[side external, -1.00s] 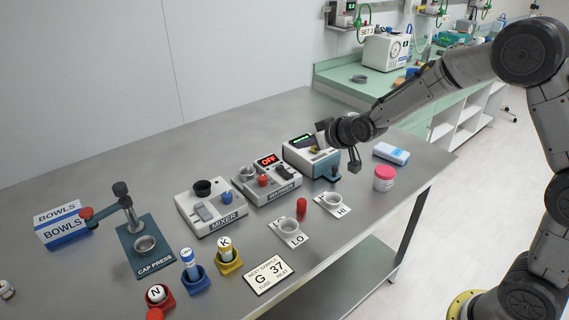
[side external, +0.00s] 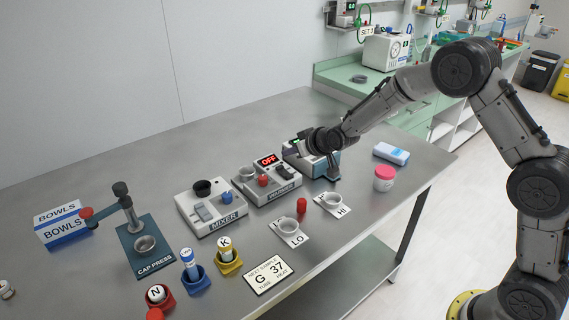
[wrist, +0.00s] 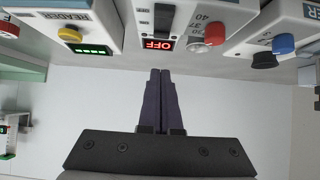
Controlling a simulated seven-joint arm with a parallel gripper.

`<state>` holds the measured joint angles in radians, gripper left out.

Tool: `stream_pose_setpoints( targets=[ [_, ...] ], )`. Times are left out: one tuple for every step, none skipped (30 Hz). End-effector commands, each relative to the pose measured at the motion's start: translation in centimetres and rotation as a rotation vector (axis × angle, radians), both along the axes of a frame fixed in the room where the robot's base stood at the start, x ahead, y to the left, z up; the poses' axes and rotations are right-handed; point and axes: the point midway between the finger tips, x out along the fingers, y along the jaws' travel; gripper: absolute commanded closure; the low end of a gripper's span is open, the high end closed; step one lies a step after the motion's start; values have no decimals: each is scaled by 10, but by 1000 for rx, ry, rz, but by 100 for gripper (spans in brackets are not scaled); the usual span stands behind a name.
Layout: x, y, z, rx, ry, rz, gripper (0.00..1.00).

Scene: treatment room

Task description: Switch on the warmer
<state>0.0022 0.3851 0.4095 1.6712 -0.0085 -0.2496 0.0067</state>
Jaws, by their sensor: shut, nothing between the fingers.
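The warmer (side external: 268,190) is a white box on the steel table with a lit red OFF display (side external: 268,160), a red knob (side external: 263,180) and a dark switch (side external: 284,172). It also shows upside down in the wrist view (wrist: 188,12), where its display reads OFF. My gripper (wrist: 160,72) is shut and empty, its dark fingertips pointing towards the warmer's display side and apart from it. In the side view my wrist is above and behind the reader, and the fingertips are hard to make out.
The reader (side external: 325,160), with a green display, stands right of the warmer in the side view. The mixer (side external: 208,215) stands left. LO (side external: 292,240) and HI (side external: 337,211) cards with cups lie in front. The back of the table is clear.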

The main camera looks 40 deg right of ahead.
Motion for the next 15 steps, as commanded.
stream_pose_setpoints(
  targets=[
    [8,0,-7,0,2,0,100],
    [12,0,-10,0,2,0,100],
    [17,0,-14,0,2,0,100],
    [21,0,-17,0,2,0,100],
    [22,0,-22,0,4,0,100],
    [22,0,-28,0,4,0,100],
    [22,0,-33,0,4,0,100],
    [23,0,-37,0,4,0,100],
    [23,0,-41,0,3,0,100],
    [24,0,-44,0,3,0,100],
    [24,0,-47,0,3,0,100],
    [25,0,-49,0,2,0,100],
    [25,0,-51,0,1,0,100],
    [25,0,-52,0,1,0,100],
    [25,0,-53,0,1,0,100]
  ],
)
